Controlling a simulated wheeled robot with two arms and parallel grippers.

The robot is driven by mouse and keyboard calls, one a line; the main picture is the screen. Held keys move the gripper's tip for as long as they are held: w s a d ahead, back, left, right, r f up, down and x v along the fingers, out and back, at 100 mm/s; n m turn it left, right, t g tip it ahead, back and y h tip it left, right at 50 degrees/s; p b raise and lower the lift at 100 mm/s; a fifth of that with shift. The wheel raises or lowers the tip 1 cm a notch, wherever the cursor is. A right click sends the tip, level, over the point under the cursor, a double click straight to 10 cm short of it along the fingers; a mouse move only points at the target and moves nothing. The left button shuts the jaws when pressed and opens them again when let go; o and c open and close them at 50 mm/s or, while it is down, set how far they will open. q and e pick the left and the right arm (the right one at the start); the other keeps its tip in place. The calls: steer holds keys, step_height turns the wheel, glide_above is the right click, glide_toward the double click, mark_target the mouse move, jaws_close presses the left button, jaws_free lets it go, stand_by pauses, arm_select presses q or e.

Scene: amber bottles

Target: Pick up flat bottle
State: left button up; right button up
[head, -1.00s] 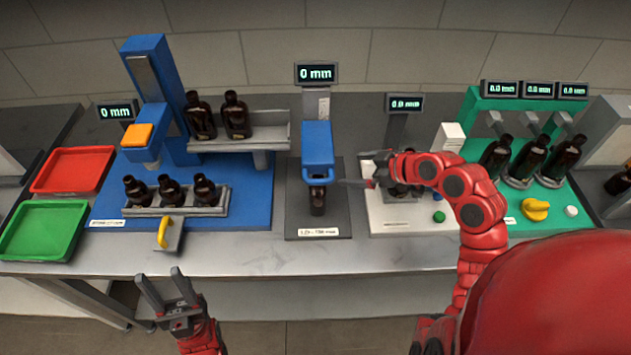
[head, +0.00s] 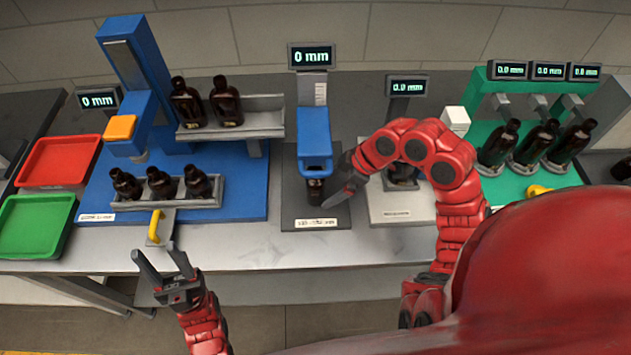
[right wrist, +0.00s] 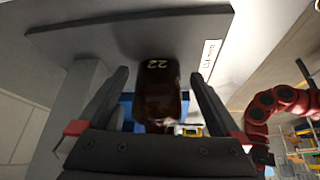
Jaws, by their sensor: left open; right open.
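A dark amber bottle (head: 315,188) stands under the blue head of the middle station in the head view, with only its lower part showing. In the right wrist view a dark bottle (right wrist: 158,95) marked "22" lies between the fingers, with no clear contact. My right gripper (head: 340,182) is open just right of the middle station's bottle; part of it is hidden by its own wrist. My left gripper (head: 155,250) is open and empty in front of the table's left part. Which bottle is the flat one cannot be told for sure.
The blue press (head: 314,140) overhangs the middle bottle. Several bottles stand in a low rack (head: 205,203) and on a raised shelf (head: 262,130) at left. Red (head: 60,160) and green (head: 35,225) trays are far left. Bottles (head: 540,140) stand on the green station at right.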

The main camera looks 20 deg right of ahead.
mark_target(315, 184)
steer(key=a, duration=0.1)
steer(key=w+a+p, duration=0.1)
steer(key=a, duration=0.1)
steer(key=shift+w+a, duration=0.35)
steer(key=shift+w+a+f+p, duration=0.1)
steer(key=shift+w+f+p, duration=0.05)
steer(key=shift+f+p, duration=0.2)
steer(key=shift+f, duration=0.1)
steer(key=c, duration=1.4)
